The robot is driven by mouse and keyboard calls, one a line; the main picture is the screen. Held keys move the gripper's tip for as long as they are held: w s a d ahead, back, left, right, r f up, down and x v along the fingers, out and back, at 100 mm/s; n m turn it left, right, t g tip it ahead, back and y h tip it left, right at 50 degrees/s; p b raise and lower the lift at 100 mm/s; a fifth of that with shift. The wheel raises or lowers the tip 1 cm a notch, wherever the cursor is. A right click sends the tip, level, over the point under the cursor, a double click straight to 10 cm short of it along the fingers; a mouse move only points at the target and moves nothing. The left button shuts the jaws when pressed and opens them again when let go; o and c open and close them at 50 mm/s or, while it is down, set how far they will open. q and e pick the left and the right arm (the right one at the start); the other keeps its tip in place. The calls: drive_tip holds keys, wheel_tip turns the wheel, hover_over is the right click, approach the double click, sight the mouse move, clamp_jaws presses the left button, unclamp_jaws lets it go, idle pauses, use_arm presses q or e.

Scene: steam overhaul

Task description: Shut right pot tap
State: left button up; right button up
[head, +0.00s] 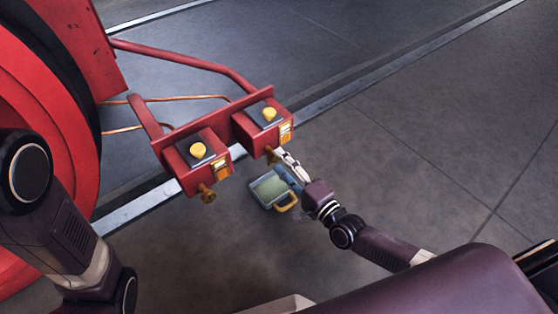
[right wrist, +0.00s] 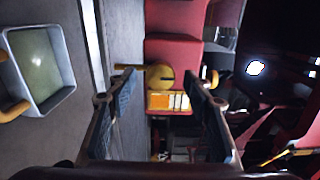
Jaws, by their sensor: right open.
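The right pot (head: 262,124) is a red box with a yellow cap, mounted on a red frame. Its brass tap (head: 272,155) sticks out low at the front. My right gripper (head: 284,162) is at this tap, open. In the right wrist view the tap's round brass end (right wrist: 158,76) shows between the two spread fingertips, with a gap on both sides. I cannot tell the tap's turn position. The left pot (head: 186,170) has a similar brass tap (head: 207,194). My left arm shows at the left, but its gripper is outside the picture.
A grey tray (head: 258,202) with greenish contents and a yellow handle sits below the pots, close to my right gripper. A large red wheel (head: 40,120) fills the left side. A metal rail (head: 330,100) crosses the floor. The floor at the right is clear.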

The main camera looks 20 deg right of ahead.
drive_tip(key=v, duration=1)
drive_tip(key=shift+s, duration=0.15)
drive_tip(key=shift+r, duration=0.1)
